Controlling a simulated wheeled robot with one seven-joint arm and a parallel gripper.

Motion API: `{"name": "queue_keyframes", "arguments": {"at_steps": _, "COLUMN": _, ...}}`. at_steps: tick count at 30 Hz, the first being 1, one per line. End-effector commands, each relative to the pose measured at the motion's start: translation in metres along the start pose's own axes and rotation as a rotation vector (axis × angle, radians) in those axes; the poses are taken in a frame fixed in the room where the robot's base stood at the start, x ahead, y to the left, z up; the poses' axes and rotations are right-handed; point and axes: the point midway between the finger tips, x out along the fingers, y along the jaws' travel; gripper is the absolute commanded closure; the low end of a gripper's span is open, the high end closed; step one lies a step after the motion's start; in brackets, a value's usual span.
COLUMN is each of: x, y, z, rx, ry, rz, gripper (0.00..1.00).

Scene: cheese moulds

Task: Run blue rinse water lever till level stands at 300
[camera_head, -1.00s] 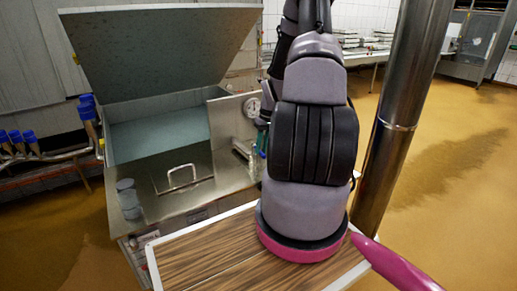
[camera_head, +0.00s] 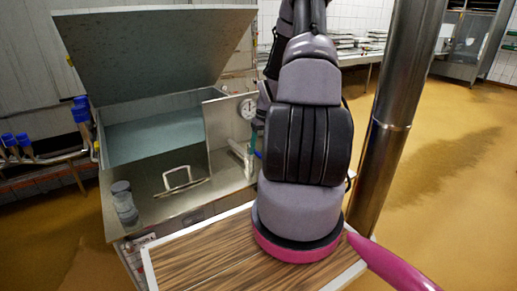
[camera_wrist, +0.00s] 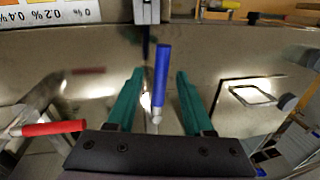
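In the wrist view the blue lever (camera_wrist: 161,78) stands between the two teal fingers of my gripper (camera_wrist: 160,74). The gripper is open, with a gap on each side of the lever; I see no contact. A red lever (camera_wrist: 50,128) lies left of the fingers. In the head view my arm hides most of the gripper and the levers. The steel tank (camera_head: 150,104) there has its lid raised and pale blue-grey water (camera_head: 155,136) inside. A round white dial (camera_head: 248,108) sits at the tank's right; its reading is too small to tell.
A wood-patterned board (camera_head: 200,255) lies in front. A thick steel post (camera_head: 392,125) stands close right of my arm. A card with percent marks (camera_wrist: 50,13) shows at upper left.

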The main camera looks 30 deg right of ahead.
Motion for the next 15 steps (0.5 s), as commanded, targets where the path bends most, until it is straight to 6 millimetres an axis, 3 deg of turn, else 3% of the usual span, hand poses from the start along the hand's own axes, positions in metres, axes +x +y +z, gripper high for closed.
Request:
{"name": "queue_keyframes", "arguments": {"at_steps": 7, "x": -0.012, "y": 0.0, "z": -0.001, "rx": 0.001, "ry": 0.002, "rz": 0.001, "gripper": 0.48}}
{"name": "queue_keyframes", "arguments": {"at_steps": 15, "x": -0.066, "y": 0.001, "z": -0.001, "rx": 0.001, "ry": 0.004, "rz": 0.003, "gripper": 0.48}}
